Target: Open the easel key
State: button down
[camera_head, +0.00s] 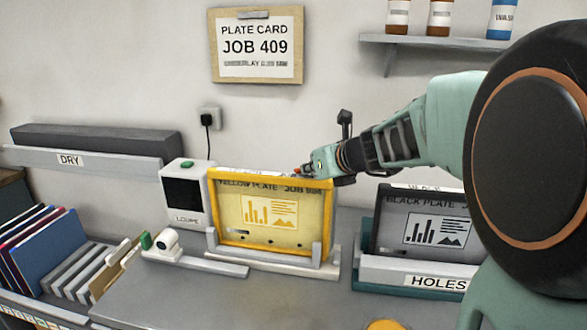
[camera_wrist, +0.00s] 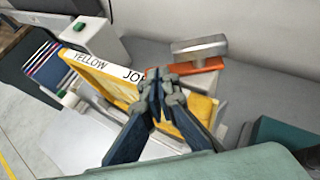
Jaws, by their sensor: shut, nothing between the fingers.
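The yellow plate (camera_head: 270,213) stands upright in a grey easel (camera_head: 278,262) in the head view; its top edge, lettered YELLOW, shows in the wrist view (camera_wrist: 88,62). My gripper (camera_head: 300,172) is at the plate's top right corner. In the wrist view my gripper's fingertips (camera_wrist: 156,76) are together, empty, over the plate's top edge, with the orange block just beyond.
A grey LOUPE box (camera_head: 188,198) stands left of the plate. The black plate (camera_head: 420,222) sits in a HOLES holder (camera_head: 415,274) to the right. A DRY shelf (camera_head: 85,161) is at the back left. The front middle of the bench (camera_head: 250,300) is mostly clear.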

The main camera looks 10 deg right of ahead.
jog(key=shift+w+a+p, duration=0.35)
jog(key=shift+w+a, duration=0.3)
jog(key=shift+w, duration=0.25)
dwell(0.9)
jog(key=shift+s, duration=0.1)
dwell(0.4)
